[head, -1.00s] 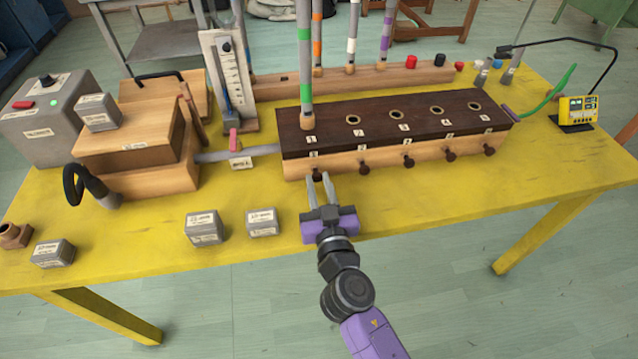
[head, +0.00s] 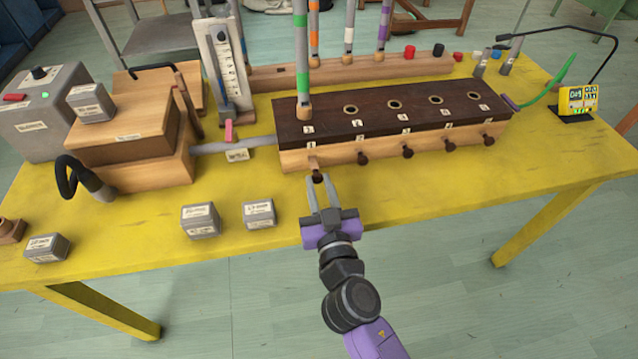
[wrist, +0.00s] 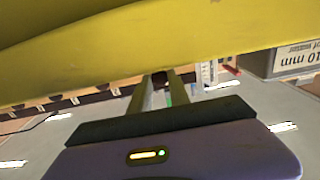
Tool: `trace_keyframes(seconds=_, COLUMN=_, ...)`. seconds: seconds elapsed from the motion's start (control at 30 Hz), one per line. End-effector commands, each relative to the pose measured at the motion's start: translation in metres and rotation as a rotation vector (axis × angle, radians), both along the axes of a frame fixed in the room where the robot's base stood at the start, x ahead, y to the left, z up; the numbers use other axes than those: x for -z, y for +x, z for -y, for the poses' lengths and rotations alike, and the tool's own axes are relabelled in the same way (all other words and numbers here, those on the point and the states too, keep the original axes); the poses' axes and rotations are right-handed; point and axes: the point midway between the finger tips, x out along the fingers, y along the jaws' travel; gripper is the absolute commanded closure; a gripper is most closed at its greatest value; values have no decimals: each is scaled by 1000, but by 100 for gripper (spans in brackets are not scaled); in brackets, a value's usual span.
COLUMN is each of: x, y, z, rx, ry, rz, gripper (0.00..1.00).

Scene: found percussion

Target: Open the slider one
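The long wind chest (head: 400,141) has a dark top with numbered holes and several dark slider knobs along its front. Slider one (head: 317,177) is the leftmost; its knob stands out from the front face on a short pale rod, farther than the other knobs. My gripper (head: 319,180) reaches it from the front, with one finger on each side of the knob. In the wrist view the dark knob (wrist: 160,77) sits between the fingertips, which appear closed on it. A green-banded tube (head: 301,60) stands in hole one.
The yellow table (head: 400,215) is clear to the right of my arm. Small grey weights (head: 259,214) lie left of my gripper. A wooden bellows (head: 130,150) and a gauge (head: 226,70) stand further left. A yellow tuner (head: 578,101) is at the right.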

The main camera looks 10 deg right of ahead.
Motion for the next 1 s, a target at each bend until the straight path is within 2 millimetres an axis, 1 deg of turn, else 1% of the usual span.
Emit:
trace_keyframes(seconds=0.03, x=0, y=0, z=0, rx=-1, ry=0, rz=0, gripper=70)
trace_keyframes(seconds=0.1, x=0, y=0, z=0, rx=-1, ry=0, rz=0, gripper=56)
trace_keyframes(seconds=0.37, x=0, y=0, z=0, rx=0, ry=0, rz=0, gripper=56)
trace_keyframes(seconds=0.47, x=1, y=-3, z=0, rx=-1, ry=0, rz=0, gripper=56)
trace_keyframes(seconds=0.57, x=2, y=-12, z=0, rx=-1, ry=0, rz=-1, gripper=56)
trace_keyframes(seconds=0.83, x=3, y=-56, z=0, rx=-1, ry=1, rz=-2, gripper=56)
trace_keyframes(seconds=1.0, x=2, y=-73, z=0, rx=-1, ry=1, rz=-1, gripper=56)
